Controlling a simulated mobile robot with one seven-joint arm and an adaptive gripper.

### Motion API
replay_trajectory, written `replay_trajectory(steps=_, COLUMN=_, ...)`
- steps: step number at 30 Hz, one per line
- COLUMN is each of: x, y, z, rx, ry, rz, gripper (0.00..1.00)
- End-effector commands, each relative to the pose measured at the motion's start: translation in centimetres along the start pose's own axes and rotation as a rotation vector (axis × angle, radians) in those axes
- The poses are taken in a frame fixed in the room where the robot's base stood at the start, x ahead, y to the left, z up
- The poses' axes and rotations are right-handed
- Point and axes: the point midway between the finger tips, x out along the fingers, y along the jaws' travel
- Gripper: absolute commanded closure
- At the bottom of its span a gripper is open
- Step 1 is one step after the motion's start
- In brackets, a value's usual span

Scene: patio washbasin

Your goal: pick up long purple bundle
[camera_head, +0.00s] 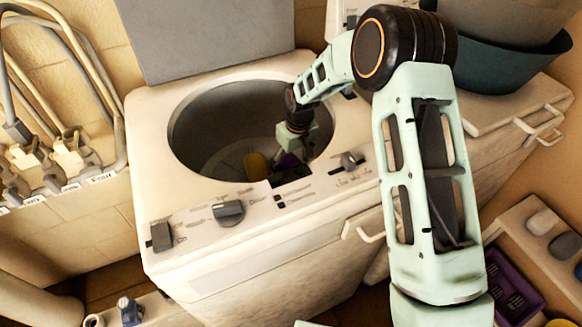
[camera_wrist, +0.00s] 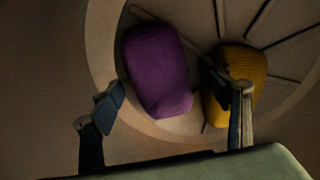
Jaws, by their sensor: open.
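The long purple bundle (camera_wrist: 157,70) lies on the floor of the washer drum, seen from above in the wrist view. In the head view only a small purple patch (camera_head: 289,161) shows beside my gripper. My gripper (camera_wrist: 165,92) is open above the bundle. One finger is to the bundle's left and the other to its right, overlapping a yellow bundle in the picture. I cannot tell whether either finger touches anything. In the head view my gripper (camera_head: 291,160) reaches down inside the drum, its fingertips partly hidden by the rim.
The yellow bundle (camera_wrist: 246,72) lies close to the right of the purple one; it also shows in the head view (camera_head: 255,164). The drum wall (camera_head: 195,130) surrounds my gripper. The raised lid (camera_head: 205,35) stands behind the opening. Teal basins (camera_head: 500,68) stand at the right.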

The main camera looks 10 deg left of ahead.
Motion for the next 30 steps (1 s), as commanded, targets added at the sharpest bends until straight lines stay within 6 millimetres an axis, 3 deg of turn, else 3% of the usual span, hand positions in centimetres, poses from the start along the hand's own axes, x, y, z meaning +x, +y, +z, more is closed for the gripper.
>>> replay_trajectory(steps=4, x=1.4, y=0.0, z=0.0, rx=0.0, ry=0.0, rz=0.0, gripper=0.3)
replay_trajectory(steps=12, x=1.7, y=0.0, z=0.0, rx=0.0, ry=0.001, rz=0.001, gripper=0.3)
replay_trajectory(steps=27, x=1.7, y=0.0, z=0.0, rx=0.0, ry=0.001, rz=0.001, gripper=0.84)
replay_trajectory(steps=30, x=1.6, y=0.1, z=-0.1, rx=0.0, ry=0.002, rz=0.001, gripper=0.84)
